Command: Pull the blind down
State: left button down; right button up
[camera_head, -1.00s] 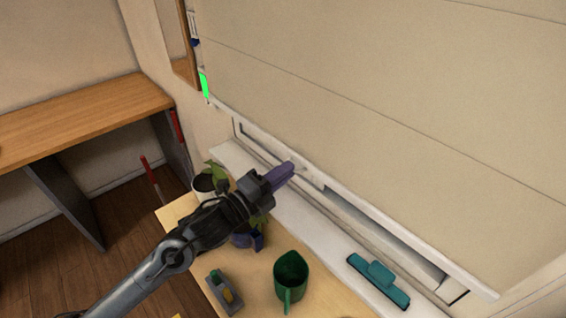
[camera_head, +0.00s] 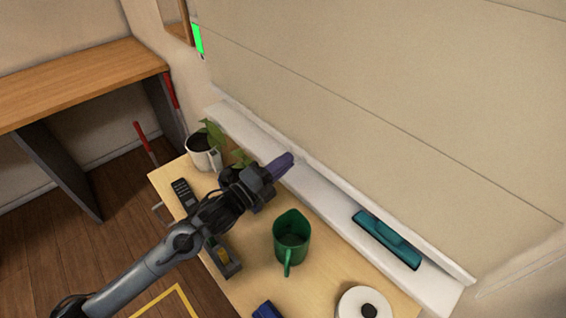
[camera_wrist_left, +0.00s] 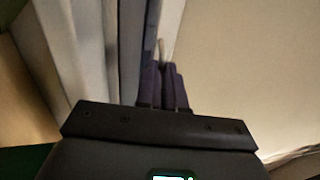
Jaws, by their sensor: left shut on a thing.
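The beige blind (camera_head: 390,110) covers the window across the right of the head view. Its lower edge is down close to the white sill (camera_head: 320,193). My left gripper (camera_head: 284,161), with purple fingers, is at the blind's lower edge, just above the sill. In the left wrist view my left gripper (camera_wrist_left: 163,80) has its fingers together on a small pale piece, seemingly the blind's pull tab (camera_wrist_left: 161,48). The blind (camera_wrist_left: 245,70) fills the right of that view. The exact grip is partly hidden by the fingers. My right gripper is not in view.
A green mug (camera_head: 291,238), a tape dispenser (camera_head: 224,260), a white roll (camera_head: 364,303) and a black remote (camera_head: 183,194) are on the wooden table. A potted plant (camera_head: 203,152) stands at its far left corner. A teal object (camera_head: 388,239) lies on the sill.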

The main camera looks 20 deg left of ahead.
pick_arm(q)
jog(key=c, duration=1.2)
grip_release()
jog(key=shift+f, duration=0.35)
jog(key=shift+c, duration=0.2)
jog(key=shift+r, duration=0.1)
jog(key=v, duration=1)
jog(key=shift+s+a+p, duration=0.25)
jog(key=shift+s+p, duration=0.1)
jog(key=shift+p, duration=0.1)
